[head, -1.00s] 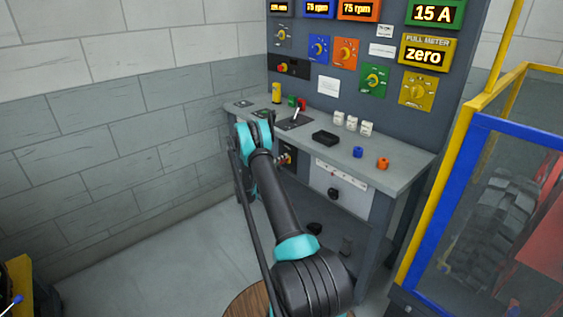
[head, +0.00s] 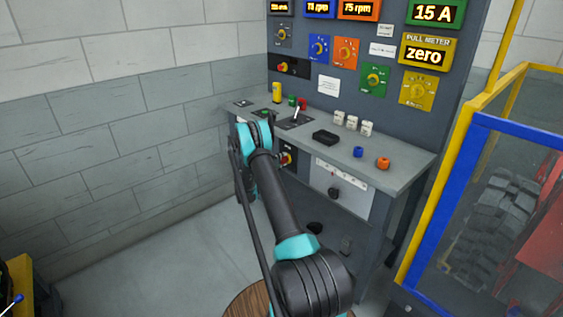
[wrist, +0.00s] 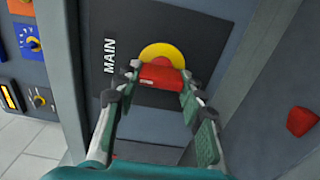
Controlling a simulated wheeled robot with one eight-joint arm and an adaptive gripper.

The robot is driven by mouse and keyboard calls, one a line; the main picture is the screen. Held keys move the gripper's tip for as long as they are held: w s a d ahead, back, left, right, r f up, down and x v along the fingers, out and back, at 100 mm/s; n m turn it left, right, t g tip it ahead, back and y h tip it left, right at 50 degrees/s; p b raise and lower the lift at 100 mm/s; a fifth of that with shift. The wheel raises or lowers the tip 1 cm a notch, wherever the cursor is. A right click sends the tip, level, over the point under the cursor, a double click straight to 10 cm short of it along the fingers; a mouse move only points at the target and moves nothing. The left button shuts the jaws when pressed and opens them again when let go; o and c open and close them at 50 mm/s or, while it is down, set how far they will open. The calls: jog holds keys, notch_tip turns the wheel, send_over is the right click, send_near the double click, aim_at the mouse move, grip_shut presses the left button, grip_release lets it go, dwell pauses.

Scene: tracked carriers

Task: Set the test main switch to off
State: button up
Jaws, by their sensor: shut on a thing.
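The main switch has a red handle (wrist: 160,76) on a yellow disc (wrist: 163,55), on a dark plate marked MAIN in the wrist view. The lettering runs sideways there. My gripper (wrist: 158,84) is shut on the red handle, with one finger at each end of it. The fingers partly cover the switch, and I cannot tell its exact turn angle. In the head view the main switch (head: 287,158) shows beside my arm, under the desk top. My fingers are hidden behind my arm there.
The control desk (head: 395,160) carries a joystick, buttons and a black tray (head: 326,138). An upright panel with knobs and displays stands behind. A yellow and blue cage (head: 470,115) is at the right. Another red knob (wrist: 301,121) is right of my gripper.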

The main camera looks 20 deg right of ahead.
dwell(0.3)
jog(key=o, duration=1.2)
jog(key=shift+c, duration=0.2)
jog(key=shift+a, duration=0.1)
jog(key=v, duration=1.2)
jog(key=shift+r, duration=0.15)
